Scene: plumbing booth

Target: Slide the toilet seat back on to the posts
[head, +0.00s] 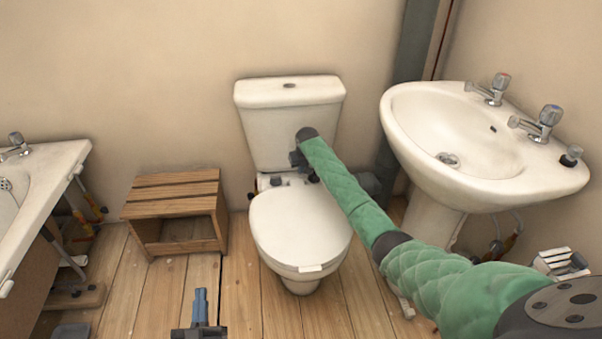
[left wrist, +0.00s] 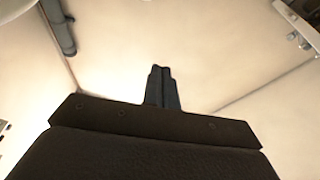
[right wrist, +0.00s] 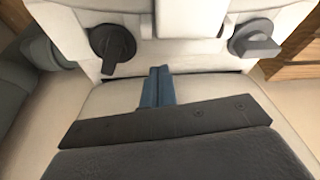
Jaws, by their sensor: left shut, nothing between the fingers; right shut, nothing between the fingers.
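The white toilet seat with its lid down (head: 300,225) lies on the toilet bowl, below the cistern (head: 290,110). Dark fittings (head: 276,181) show at the back of the seat. In the right wrist view, two dark knob-like fittings, one at the left (right wrist: 112,42) and one at the right (right wrist: 255,40), sit on white parts. I cannot tell whether the seat is on the posts. My right gripper (right wrist: 157,87) is shut and empty, between and below these fittings in that view. In the head view my right arm hides part of the seat's back. My left gripper (head: 200,306) is shut and empty, low, left of the toilet.
A wooden box (head: 175,210) stands left of the toilet. A basin (head: 465,145) on a pedestal is at the right, and a bath (head: 40,190) at the left edge. Bare floorboards (head: 240,290) lie between the box and the toilet.

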